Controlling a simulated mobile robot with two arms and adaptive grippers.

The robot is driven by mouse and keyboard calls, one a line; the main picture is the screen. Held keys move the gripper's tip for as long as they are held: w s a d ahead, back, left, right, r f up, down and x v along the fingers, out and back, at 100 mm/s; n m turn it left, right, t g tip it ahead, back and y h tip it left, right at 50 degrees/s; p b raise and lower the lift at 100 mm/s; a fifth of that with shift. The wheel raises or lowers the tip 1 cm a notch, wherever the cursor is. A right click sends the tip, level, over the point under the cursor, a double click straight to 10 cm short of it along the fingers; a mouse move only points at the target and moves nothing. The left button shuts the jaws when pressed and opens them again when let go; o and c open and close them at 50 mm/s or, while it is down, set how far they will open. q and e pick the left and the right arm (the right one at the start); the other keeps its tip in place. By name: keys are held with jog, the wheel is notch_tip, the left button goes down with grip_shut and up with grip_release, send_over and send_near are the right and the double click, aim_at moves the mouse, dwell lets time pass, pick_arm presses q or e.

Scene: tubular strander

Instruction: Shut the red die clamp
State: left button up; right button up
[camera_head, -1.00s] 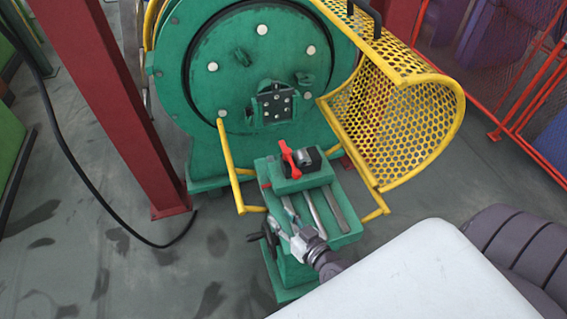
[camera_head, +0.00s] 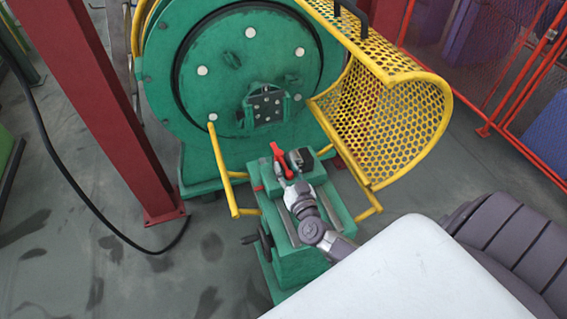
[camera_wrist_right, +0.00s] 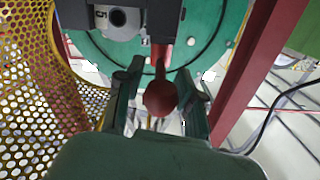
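The red die clamp lever (camera_head: 277,152) stands upright, slightly tilted, on the dark clamp block (camera_head: 301,158) of the green stand. In the right wrist view its round red knob (camera_wrist_right: 160,97) is close to the camera, and the dark block with a round bore (camera_wrist_right: 118,20) is beyond it. My right gripper (camera_head: 284,175) is at the lever. In the wrist view my right gripper (camera_wrist_right: 161,98) is open, its fingers on either side of the knob with a gap at both sides. My left gripper is not in view.
A yellow perforated guard (camera_head: 388,115) stands raised on the right of the stand. The green round machine face (camera_head: 250,70) is behind the clamp. A red post (camera_head: 115,110) rises on the left. A black cable (camera_head: 75,185) lies on the open floor at left.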

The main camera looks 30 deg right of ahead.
aim_at(281, 159)
jog(key=shift+x, duration=1.25)
grip_shut()
